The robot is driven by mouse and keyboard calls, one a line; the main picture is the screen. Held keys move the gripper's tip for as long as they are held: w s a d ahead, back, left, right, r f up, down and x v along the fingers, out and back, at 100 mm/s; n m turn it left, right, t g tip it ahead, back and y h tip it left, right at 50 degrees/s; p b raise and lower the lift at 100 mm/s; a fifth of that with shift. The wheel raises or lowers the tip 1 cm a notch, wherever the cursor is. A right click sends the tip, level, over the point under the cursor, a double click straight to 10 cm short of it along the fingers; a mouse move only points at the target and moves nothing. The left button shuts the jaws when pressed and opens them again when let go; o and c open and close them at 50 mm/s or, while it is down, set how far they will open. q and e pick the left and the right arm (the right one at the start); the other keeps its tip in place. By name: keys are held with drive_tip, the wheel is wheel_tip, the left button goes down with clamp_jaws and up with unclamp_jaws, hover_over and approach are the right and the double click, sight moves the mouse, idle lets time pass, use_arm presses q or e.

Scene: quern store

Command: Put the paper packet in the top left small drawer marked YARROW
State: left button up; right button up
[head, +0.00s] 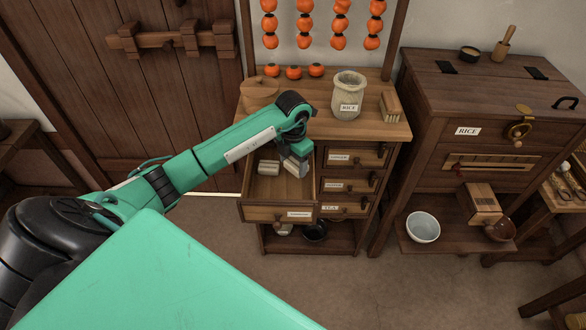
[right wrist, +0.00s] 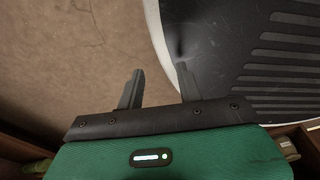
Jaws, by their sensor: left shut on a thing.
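My left gripper (head: 296,170) is low over the open drawer (head: 255,190) at the left of the small cabinet. It is shut on a small pale thing, apparently the paper packet (head: 303,173), mostly hidden by the fingers. I cannot tell whether the packet touches the drawer's inside. The drawer is pulled far out, and the label (head: 299,214) on its front is too small to read. A pale block-like thing (head: 268,167) lies inside at the back left. In the right wrist view my right gripper (right wrist: 160,82) is open and empty.
Small shut drawers (head: 352,157) stand right of the open one; the lowest reads TEA. A stone jar (head: 348,96) marked RICE, a wooden box (head: 260,94) and a brush (head: 391,105) stand on the cabinet top. A white bowl (head: 423,227) sits on the shelf at right.

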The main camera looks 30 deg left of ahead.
sight(293, 165)
use_arm(q)
wheel_tip(293, 165, down, 4)
drive_tip(key=shift+r, duration=0.2)
drive_tip(key=shift+f, duration=0.45)
drive_tip(key=shift+f+b, duration=0.2)
drive_tip(key=shift+b, duration=0.1)
drive_tip(key=o, duration=0.8)
drive_tip(key=shift+o, duration=1.1)
drive_tip(key=shift+r+p, duration=0.5)
drive_tip(key=shift+r, duration=0.15)
wheel_tip(293, 165, up, 3)
drive_tip(key=shift+f+b, duration=0.1)
drive_tip(key=shift+b, duration=0.3)
wheel_tip(293, 165, up, 8)
drive_tip(key=shift+r+b, duration=0.1)
drive_tip(key=shift+b, duration=0.55)
drive_tip(key=shift+r, duration=0.5)
use_arm(e)
drive_tip(key=shift+w+f, duration=0.3)
drive_tip(key=shift+w, duration=0.55)
